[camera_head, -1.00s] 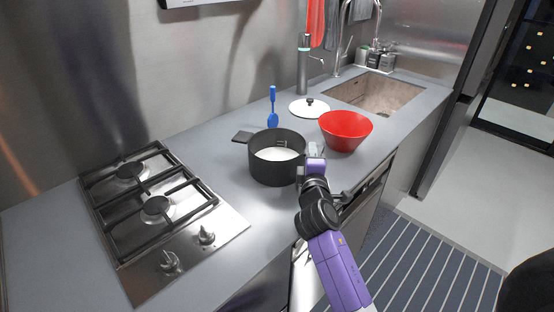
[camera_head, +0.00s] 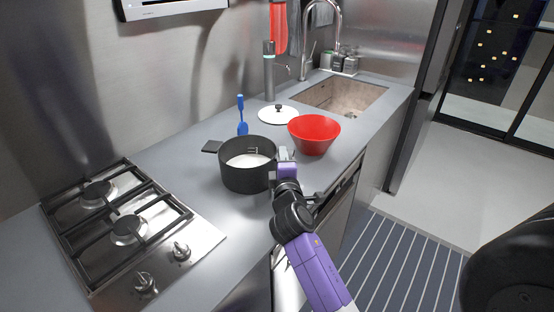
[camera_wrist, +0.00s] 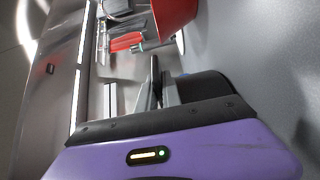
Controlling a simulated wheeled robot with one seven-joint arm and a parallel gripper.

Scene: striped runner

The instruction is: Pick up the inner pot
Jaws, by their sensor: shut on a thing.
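The inner pot (camera_head: 233,179) is a round black pot with white inside, in the middle of the head view. It appears upright at the counter top; I cannot tell whether there is a gap under it. A flat dark piece (camera_head: 212,146) shows at its far left side. My gripper (camera_head: 285,158) is shut on the pot's right side wall, near the rim. In the wrist view the fingers (camera_wrist: 160,88) are seen beside a black curved surface, likely the pot (camera_wrist: 203,86). The grip itself is partly hidden.
A red bowl (camera_head: 314,136) stands close to the right of the pot. A blue utensil (camera_head: 242,120) and a white lid (camera_head: 278,116) are behind. The cooktop (camera_head: 130,232) lies to the left, with bare counter (camera_head: 190,192) between. The sink (camera_head: 343,95) is at the back right.

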